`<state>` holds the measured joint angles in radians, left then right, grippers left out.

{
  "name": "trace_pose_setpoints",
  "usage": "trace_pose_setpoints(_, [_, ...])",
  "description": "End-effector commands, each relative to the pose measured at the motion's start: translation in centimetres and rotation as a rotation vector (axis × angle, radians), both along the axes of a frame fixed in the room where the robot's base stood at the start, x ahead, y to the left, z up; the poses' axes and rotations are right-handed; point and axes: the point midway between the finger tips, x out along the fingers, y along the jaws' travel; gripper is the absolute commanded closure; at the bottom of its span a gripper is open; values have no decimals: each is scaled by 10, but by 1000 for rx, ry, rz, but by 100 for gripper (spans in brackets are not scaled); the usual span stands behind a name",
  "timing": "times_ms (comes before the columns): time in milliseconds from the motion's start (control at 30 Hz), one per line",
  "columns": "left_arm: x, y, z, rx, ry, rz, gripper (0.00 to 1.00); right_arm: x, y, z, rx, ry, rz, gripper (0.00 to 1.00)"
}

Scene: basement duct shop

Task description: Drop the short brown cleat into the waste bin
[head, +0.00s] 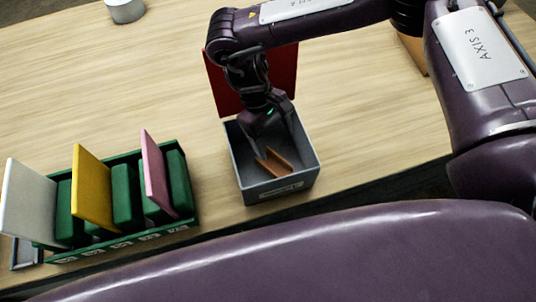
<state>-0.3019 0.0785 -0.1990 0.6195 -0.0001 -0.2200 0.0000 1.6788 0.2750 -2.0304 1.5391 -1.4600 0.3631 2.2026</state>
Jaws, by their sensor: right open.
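The short brown cleat (272,166) is an angled strip lying tilted inside a grey open-topped box (283,188), which looks like the waste bin. The box stands near the table's front edge, and the label on its front is too small to read. My right gripper (277,151) points down into the box from above, its fingers spread and open around the cleat's upper area. I cannot tell whether a finger still touches the cleat. My left gripper is not in view.
A red panel (222,88) stands upright behind the box. At left, a green rack (120,238) holds green blocks with white (28,200), yellow (92,188) and pink (154,175) upright panels. A light cylinder (126,11) stands at the back. The middle of the table is clear.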

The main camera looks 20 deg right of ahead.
Motion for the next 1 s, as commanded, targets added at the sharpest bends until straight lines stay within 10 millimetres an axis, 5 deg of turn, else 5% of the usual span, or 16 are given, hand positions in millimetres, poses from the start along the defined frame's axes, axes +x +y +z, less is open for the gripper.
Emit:
trace_pose_setpoints(233, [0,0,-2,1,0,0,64,5,3,10,0,-4,2,25])
trace_pose_setpoints(633, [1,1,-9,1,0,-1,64,24,14,66,-1,-4,0,25])
trace_pose_setpoints(1000, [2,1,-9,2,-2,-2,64,25,16,72,0,0,0,25])
